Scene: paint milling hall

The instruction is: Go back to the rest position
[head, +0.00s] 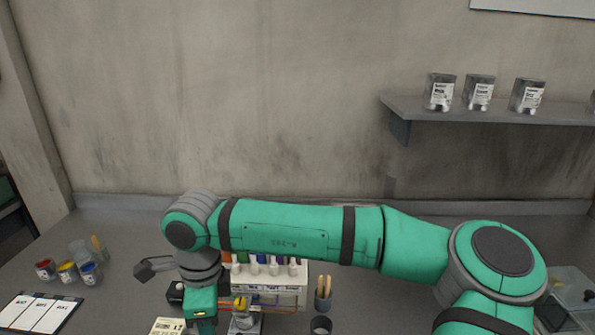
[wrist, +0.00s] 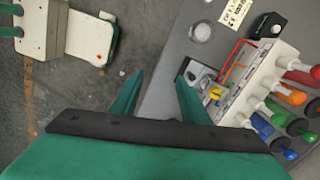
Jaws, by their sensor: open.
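My gripper (wrist: 157,88) is open in the wrist view, with its two green fingers apart and nothing between them. Between the fingertips I see the floor and the edge of the grey bench. In the head view my green arm stretches across the bench from the right, and the gripper (head: 203,318) hangs down at its left end, low over the front of the bench. Its fingertips are hard to make out there.
A white rack (head: 285,272) with several coloured-topped tools stands close right of my gripper; it also shows in the wrist view (wrist: 262,85). Small paint pots (head: 67,272) and a white card panel (head: 38,312) are at left. A shelf (head: 490,110) holds 3 tins.

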